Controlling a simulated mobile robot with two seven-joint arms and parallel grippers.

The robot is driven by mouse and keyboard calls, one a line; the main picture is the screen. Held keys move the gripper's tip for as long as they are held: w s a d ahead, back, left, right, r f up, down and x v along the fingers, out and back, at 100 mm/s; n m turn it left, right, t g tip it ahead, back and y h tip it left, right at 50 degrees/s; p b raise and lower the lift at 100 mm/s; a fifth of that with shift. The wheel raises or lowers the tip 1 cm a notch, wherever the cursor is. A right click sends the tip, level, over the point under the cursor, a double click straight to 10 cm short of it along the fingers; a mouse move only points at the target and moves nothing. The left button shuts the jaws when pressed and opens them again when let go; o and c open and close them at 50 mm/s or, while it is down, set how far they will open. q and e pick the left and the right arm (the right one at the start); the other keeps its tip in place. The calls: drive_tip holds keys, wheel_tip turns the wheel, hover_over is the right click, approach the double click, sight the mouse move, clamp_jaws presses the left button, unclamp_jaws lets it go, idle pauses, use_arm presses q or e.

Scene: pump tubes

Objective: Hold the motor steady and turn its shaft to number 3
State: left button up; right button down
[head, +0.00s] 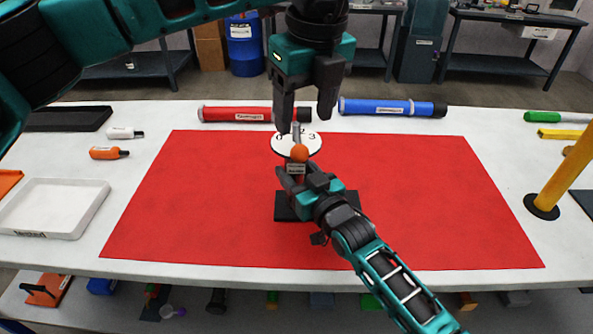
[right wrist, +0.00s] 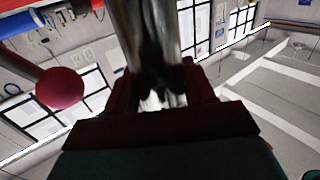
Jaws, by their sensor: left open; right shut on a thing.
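The motor stands upright on a black base (head: 284,208) on the red mat in the head view. On its top is a white dial (head: 280,146) with numbers; a 3 shows at its right. An orange ball knob (head: 299,153) sits at the dial's near side. A short grey piece (head: 296,131) rises above the dial. My left gripper (head: 304,118) points down, open, just above the dial's far side. My right gripper (head: 302,182) is shut on the motor body below the knob. The right wrist view shows a grey cylinder (right wrist: 152,45) between its fingers and a reddish ball (right wrist: 60,88).
A red tube (head: 235,114) and a blue tube (head: 390,107) lie behind the mat. A white tray (head: 50,226) is at left, and a yellow post (head: 568,170) stands at right. The red mat (head: 430,200) is clear on both sides of the motor.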

sight(301, 147)
use_arm(q)
drive_tip(key=f, duration=0.6)
drive_tip(key=w+f, duration=0.1)
drive_tip(key=f, duration=0.2)
drive_tip(key=shift+w+a+f, duration=0.1)
drive_tip(key=shift+a+f, duration=0.1)
drive_tip(key=shift+a, duration=0.2)
drive_tip(key=shift+c, duration=0.4)
drive_tip(key=c, duration=1)
